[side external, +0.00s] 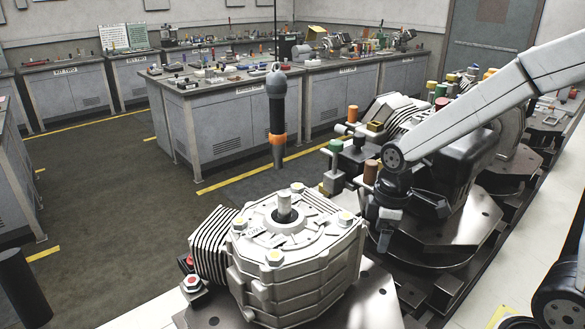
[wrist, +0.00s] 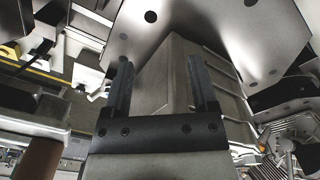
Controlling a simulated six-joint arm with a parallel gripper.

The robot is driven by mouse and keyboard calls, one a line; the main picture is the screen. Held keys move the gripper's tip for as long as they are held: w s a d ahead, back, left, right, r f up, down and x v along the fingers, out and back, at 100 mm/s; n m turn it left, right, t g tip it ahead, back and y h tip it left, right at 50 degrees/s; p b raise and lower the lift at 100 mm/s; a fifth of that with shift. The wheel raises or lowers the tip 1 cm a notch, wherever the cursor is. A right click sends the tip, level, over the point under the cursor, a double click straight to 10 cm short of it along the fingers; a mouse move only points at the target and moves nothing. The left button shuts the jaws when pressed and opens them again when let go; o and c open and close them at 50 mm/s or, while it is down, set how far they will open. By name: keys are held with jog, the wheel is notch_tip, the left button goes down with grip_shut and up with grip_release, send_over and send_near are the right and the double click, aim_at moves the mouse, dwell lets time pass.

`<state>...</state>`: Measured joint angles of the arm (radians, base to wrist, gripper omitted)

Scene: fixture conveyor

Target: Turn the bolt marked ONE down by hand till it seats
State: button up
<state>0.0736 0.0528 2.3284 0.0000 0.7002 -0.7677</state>
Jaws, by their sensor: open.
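A pale metal gearbox housing (side external: 310,262) stands on the fixture in the foreground. A finned housing with a shaft (wrist: 285,148) shows at the lower right there.
A grey tool with an orange band (side external: 276,115) hangs on a cord behind the housing. A second fixture plate (side external: 455,240) with a dark machine stands close to my gripper. In the wrist view, a large metal plate (wrist: 215,25) lies close beyond my fingers. Benches (side external: 225,120) line the back.

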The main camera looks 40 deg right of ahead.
jog(key=n, duration=0.1)
notch_tip(320, 180, up, 14)
jog(key=n, duration=0.9)
send_over(297, 186)
jog(key=shift+f+g, duration=0.15)
jog(key=shift+g, duration=0.15)
jog(key=shift+f, duration=0.15)
jog(key=shift+f, duration=3.75)
grip_shut()
